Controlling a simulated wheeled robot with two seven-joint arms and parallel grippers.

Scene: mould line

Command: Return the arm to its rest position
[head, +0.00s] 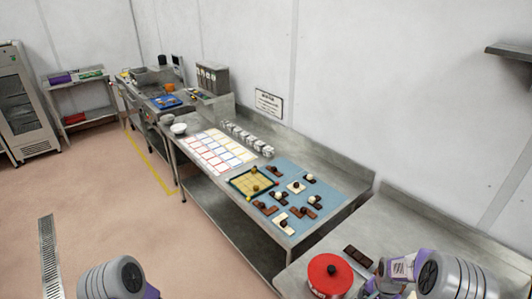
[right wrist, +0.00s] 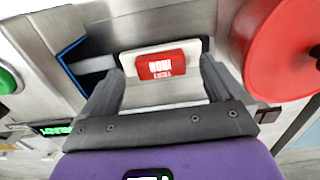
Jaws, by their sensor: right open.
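My right arm (head: 440,275) comes in at the bottom right of the head view, low over the near steel counter. In the right wrist view my right gripper (right wrist: 161,72) has its two dark fingers spread apart. A pale piece with a red label (right wrist: 160,66) shows between and beyond the fingertips; I cannot tell whether they touch it. My left arm (head: 115,279) shows only as a grey and purple link at the bottom left of the head view. My left gripper is out of the picture.
A red round-lidded thing (head: 330,272) stands close beside my right arm, and also shows in the wrist view (right wrist: 285,45). A dark bar (head: 358,257) lies behind it. A blue mat (head: 325,191) with brown and cream pieces lies on the long bench. Open floor (head: 100,215) is at left.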

